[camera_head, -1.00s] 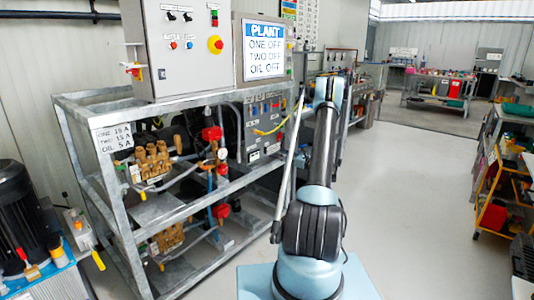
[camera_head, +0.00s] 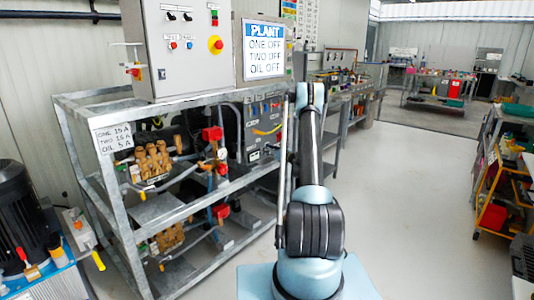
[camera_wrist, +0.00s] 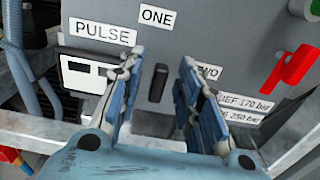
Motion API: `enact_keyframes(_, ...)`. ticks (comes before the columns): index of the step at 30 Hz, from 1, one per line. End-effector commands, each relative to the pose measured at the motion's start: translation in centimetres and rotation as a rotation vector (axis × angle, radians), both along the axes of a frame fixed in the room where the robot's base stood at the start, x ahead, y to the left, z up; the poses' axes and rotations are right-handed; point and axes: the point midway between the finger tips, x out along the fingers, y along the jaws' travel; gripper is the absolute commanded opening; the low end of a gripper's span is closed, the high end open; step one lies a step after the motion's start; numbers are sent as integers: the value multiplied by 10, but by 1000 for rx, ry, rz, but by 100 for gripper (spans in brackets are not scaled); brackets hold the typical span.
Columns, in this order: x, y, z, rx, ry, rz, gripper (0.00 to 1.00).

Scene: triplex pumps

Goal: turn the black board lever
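The black lever (camera_wrist: 158,83) stands upright on the grey board (camera_wrist: 215,60) in the wrist view, below the "ONE" label (camera_wrist: 157,16). My gripper (camera_wrist: 160,58) is open, with one blue finger to the left of the lever and one to the right. The lever shows in the gap, with clear space on both sides; I cannot tell how deep the fingers reach around it. In the head view, the board (camera_head: 264,122) is on the right end of the pump frame, partly behind my arm. My gripper is hidden there.
A red handle (camera_wrist: 291,66) sticks out at the right in the wrist view. A grey frame rail (camera_wrist: 55,142) runs below the board. In the head view, the pump frame (camera_head: 122,228) stands at the left and the floor (camera_head: 410,200) to the right is clear.

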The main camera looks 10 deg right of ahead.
Motion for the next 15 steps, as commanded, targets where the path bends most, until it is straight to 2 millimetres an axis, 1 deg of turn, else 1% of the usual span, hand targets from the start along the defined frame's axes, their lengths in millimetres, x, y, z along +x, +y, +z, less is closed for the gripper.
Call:
enact_keyframes(6,0,0,0,0,0,0,32)
enact_keyframes(7,0,0,0,0,0,0,30)
enact_keyframes(8,0,0,0,0,0,0,23)
enact_keyframes(9,0,0,0,0,0,0,14)
enact_keyframes(11,0,0,0,0,0,0,1)
enact_keyframes(15,0,0,0,0,0,0,0)
